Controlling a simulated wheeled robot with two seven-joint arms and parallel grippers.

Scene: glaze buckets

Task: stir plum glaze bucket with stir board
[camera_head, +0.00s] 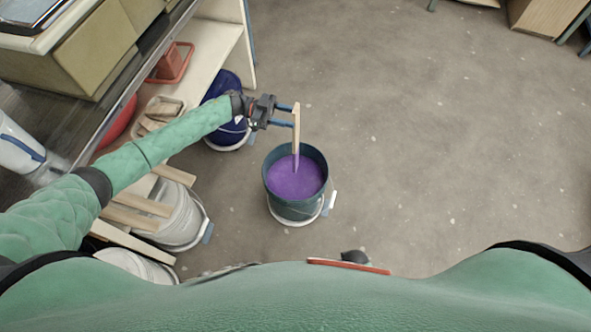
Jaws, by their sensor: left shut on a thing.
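The plum glaze bucket (296,180) is a dark teal bucket of purple glaze standing on the floor near the middle of the view. The stir board (296,128) is a pale wooden strip, held roughly upright over the bucket. Its lower end is purple and reaches the glaze; how deep it goes cannot be told. My left gripper (289,115) comes in from the left and is shut on the upper part of the board, above and behind the bucket rim. My right gripper is not in view.
A blue bucket (222,95) stands behind my left forearm. Whitish buckets (178,222) with wooden boards across them stand at the lower left, beside a shelf unit (216,42). The concrete floor (440,130) to the right is clear.

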